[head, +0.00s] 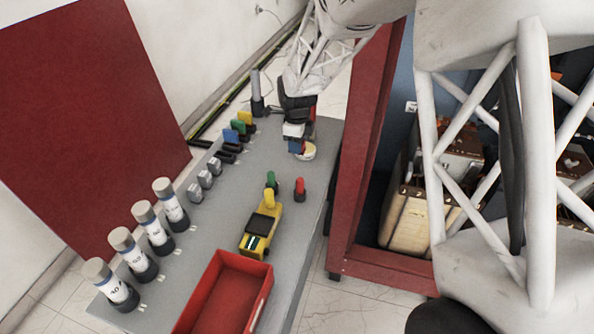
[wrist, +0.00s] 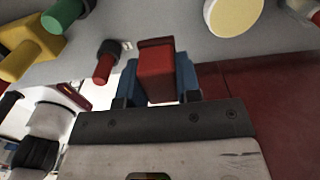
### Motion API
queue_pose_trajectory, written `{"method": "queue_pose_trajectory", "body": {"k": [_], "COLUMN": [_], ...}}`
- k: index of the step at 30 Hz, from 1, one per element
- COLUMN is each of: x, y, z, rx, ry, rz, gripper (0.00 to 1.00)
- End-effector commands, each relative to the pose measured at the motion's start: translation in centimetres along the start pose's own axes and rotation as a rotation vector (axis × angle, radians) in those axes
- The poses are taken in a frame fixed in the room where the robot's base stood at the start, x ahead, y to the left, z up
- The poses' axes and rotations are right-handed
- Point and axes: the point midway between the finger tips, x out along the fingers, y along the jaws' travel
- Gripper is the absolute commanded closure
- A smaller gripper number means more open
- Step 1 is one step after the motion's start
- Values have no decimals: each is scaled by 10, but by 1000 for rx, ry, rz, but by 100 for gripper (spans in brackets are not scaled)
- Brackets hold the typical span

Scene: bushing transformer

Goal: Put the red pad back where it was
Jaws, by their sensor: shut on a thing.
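The red pad (wrist: 155,75) is a red block held between the blue fingertips of my gripper (wrist: 158,82) in the wrist view. In the head view my gripper (head: 297,146) is over the far right part of the grey table, beside a pale round disc; the pad is mostly hidden there. At the far left edge of the table, yellow (head: 246,118), green (head: 239,127) and blue (head: 230,136) pads stand in a row in black holders. A black holder (head: 225,157) at the near end of that row shows no coloured pad.
The pale disc (head: 307,153) is close to my gripper. A red peg (head: 300,187), green peg (head: 271,181) and yellow device (head: 261,225) stand nearer. A red bin (head: 228,295), grey pieces (head: 205,180) and labelled cylinders (head: 143,222) also occupy the table (head: 208,232). A red-framed cabinet (head: 362,150) borders the right.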

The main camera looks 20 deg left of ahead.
Motion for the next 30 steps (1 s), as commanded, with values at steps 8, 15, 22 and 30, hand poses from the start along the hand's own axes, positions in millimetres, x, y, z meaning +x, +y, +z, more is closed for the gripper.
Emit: {"method": "queue_pose_trajectory", "body": {"k": [8,15,22,30], "x": [36,57,58,68], "y": [1,0,0,0], "z": [0,0,0,0], "rx": [0,0,0,0], "ry": [2,1,0,1], "rz": [3,1,0,2], "gripper": [91,91,91,91]}}
